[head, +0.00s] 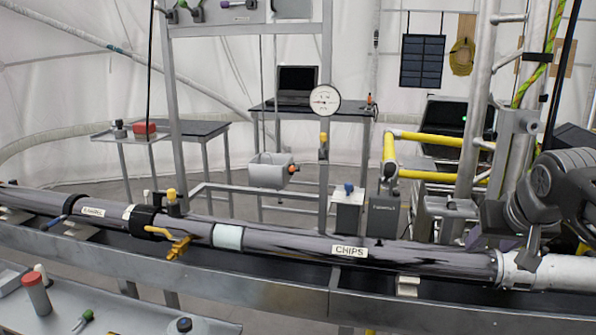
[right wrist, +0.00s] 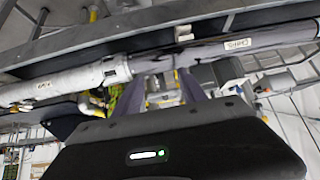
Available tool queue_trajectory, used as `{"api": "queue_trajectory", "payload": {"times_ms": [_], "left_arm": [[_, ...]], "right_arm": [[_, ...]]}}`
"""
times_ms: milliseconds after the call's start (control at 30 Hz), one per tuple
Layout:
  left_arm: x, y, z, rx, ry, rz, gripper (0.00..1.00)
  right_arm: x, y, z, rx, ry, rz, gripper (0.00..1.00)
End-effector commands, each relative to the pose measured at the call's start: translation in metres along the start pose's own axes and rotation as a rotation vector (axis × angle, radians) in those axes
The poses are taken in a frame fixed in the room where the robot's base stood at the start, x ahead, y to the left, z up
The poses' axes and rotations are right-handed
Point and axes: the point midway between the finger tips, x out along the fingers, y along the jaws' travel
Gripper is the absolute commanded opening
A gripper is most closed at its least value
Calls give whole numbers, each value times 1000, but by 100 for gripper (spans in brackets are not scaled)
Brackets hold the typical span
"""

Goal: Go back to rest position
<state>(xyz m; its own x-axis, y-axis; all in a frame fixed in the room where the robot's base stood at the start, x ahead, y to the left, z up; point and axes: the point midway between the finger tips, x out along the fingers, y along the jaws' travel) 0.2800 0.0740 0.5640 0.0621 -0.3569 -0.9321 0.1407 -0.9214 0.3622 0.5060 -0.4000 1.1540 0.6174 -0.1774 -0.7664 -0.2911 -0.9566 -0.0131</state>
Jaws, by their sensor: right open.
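My right gripper (head: 507,248) is at the right side of the head view, beside the long grey pipe (head: 290,243) near its white end section. Its dark grey wrist and arm come in from the right edge and hide part of the pipe and what lies behind. In the right wrist view the two purplish fingers of the right gripper (right wrist: 160,92) stand apart with nothing held between them. The pipe crosses behind them, and I cannot tell whether a finger touches it. My left gripper is in neither view.
The pipe lies along a metal rail (head: 200,277) across the front, with a yellow valve (head: 178,247) and a "CHIPS" label (head: 349,251). A tray table (head: 120,318) with small items is at the lower left. Yellow rails (head: 430,138) and metal posts crowd the right arm. A laptop (head: 297,88) stands behind.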

Motion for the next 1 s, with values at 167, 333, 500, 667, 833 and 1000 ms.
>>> {"api": "queue_trajectory", "payload": {"times_ms": [167,333,500,667,833,1000], "left_arm": [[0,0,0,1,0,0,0],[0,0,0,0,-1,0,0],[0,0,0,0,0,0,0],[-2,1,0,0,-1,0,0],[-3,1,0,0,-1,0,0],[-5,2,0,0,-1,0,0]], "right_arm": [[11,-19,-13,-21,81,-55,49],[45,-58,-14,-57,139,-136,49],[100,-106,7,-86,146,-221,49],[174,-164,67,-97,97,-315,49],[249,-214,177,-75,-13,-389,49],[289,-240,310,-39,-168,-415,49]]}}
